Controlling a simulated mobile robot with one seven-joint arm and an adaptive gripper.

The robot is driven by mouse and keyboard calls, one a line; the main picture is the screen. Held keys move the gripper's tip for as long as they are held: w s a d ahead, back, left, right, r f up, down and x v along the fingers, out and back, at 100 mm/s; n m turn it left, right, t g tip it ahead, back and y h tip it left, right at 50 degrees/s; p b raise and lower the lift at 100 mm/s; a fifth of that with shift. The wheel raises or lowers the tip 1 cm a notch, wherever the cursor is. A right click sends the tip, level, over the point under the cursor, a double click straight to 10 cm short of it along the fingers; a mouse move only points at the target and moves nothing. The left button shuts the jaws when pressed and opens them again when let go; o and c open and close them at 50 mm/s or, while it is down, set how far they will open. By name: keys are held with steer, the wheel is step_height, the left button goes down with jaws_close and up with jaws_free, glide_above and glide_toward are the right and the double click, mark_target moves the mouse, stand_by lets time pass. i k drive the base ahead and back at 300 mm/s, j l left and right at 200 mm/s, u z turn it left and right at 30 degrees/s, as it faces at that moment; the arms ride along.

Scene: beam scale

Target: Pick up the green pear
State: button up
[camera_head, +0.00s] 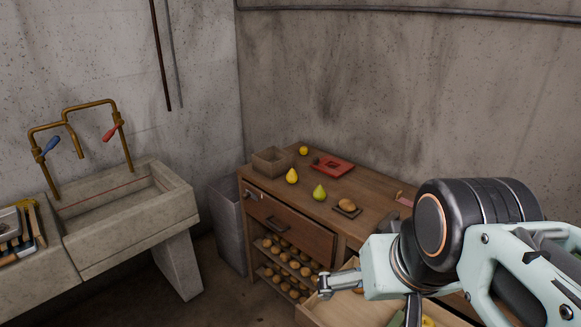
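The green pear (319,193) stands upright on the wooden cabinet top, near its front edge. A yellow pear (291,177) stands to its left. My gripper (335,284) is at the lower middle, lower in the picture than the green pear and apart from it. One finger shows clearly, pointing left. The other finger is not clear, so its opening cannot be told. Nothing is seen held in it.
On the cabinet top (376,186) are a wooden box (268,163), a red tray (334,166), a yellow fruit (304,150) and a brown fruit (347,204) on a small dark board. An open drawer (340,312) lies below my gripper. A stone sink (125,215) stands left.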

mark_target(320, 194)
steer(key=z, duration=0.5)
steer(key=i+j+z, duration=0.15)
steer(key=z, duration=0.3)
steer(key=i+j+z, duration=0.1)
steer(key=j+z, duration=0.75)
steer(key=j, duration=0.25)
steer(key=j+z, duration=0.25)
steer(key=j, duration=1.3)
steer(key=i, duration=0.05)
